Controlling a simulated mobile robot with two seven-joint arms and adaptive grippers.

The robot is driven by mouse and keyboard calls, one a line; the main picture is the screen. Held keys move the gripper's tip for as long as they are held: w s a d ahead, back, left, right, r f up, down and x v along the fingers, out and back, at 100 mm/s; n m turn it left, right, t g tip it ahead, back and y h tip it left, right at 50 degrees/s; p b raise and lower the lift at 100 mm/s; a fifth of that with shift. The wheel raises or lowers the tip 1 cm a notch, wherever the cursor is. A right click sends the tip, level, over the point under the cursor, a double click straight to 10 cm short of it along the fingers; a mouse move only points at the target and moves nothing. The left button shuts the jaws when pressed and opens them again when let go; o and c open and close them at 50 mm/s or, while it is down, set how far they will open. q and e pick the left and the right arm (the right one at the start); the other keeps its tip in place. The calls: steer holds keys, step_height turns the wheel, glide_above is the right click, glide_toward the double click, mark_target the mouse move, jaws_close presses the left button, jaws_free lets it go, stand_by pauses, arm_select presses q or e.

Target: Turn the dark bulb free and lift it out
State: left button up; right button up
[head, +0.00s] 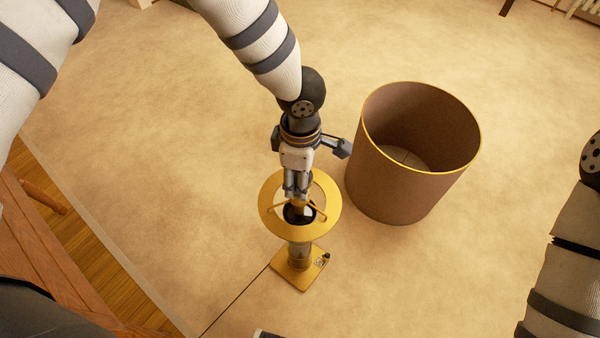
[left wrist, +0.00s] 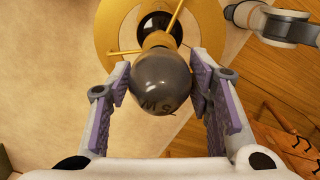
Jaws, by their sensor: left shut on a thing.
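The dark bulb (left wrist: 160,82) is a smoky grey globe with faint lettering and a brass neck. In the left wrist view it sits between the two fingers of my left gripper (left wrist: 163,100). In the head view my left gripper (head: 297,190) points down over the lamp and is shut on the bulb, which its fingers largely hide. The lamp has a gold ring (head: 328,212) with thin spokes, a dark socket (head: 298,215) and a square gold base (head: 297,278). I cannot tell whether the bulb's neck still touches the socket. My right gripper is out of view.
A brown drum-shaped shade or bin (head: 410,185) with a gold rim stands open-topped on the carpet, close right of the lamp. A dark cord (head: 235,303) runs from the lamp base toward lower left. Wooden furniture (head: 45,250) is at left. Open carpet surrounds the lamp.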

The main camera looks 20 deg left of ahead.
arm_select(q)
steer(key=shift+r+n, duration=0.2)
steer(key=shift+n, duration=1)
steer(key=shift+f+n, duration=0.15)
steer(key=shift+n, duration=0.15)
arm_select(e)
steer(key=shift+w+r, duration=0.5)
arm_select(q)
steer(key=shift+p, duration=0.3)
steer(key=shift+n, duration=0.3)
steer(key=shift+w+r+n+p, duration=0.15)
steer(key=shift+n+p, duration=0.3)
steer(key=shift+n, duration=1.15)
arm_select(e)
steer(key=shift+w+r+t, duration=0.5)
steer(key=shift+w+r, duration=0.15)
